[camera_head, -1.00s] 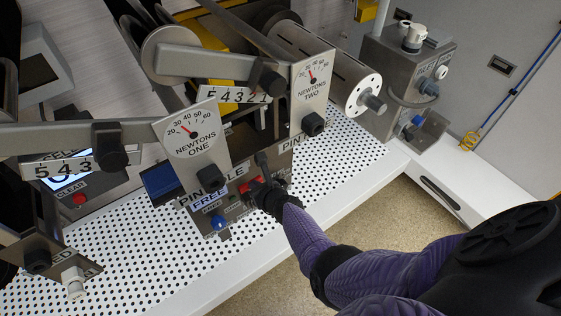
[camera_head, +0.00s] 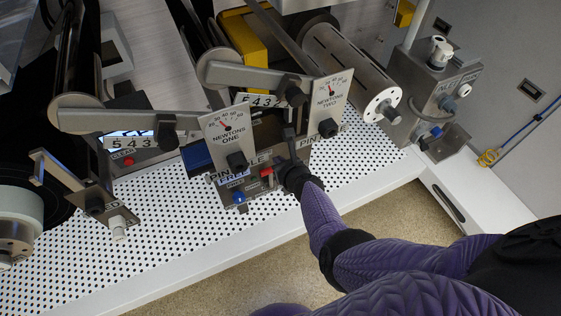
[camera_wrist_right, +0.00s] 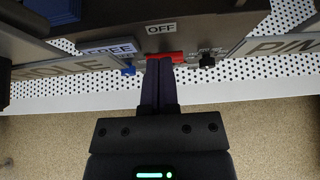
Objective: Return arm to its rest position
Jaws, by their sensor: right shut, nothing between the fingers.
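My right arm, in a purple quilted sleeve, reaches in from the lower right of the head view. Its dark gripper (camera_head: 283,172) is at the front of the grey control panel (camera_head: 252,187), just right of a red switch (camera_head: 266,172). In the wrist view the two dark fingers (camera_wrist_right: 158,72) are together with nothing between them. Their tips overlap the lower edge of the red switch (camera_wrist_right: 165,57) beneath the OFF label (camera_wrist_right: 161,28); I cannot tell whether they touch it. My left gripper is not in view.
A blue knob (camera_head: 239,197) sits left on the panel. Two dial plates, NEWTONS ONE (camera_head: 224,135) and NEWTONS TWO (camera_head: 328,98), stand above. A grey box with a white knob (camera_head: 440,50) is at right. The perforated white table (camera_head: 180,230) is clear in front; floor lies beyond its edge.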

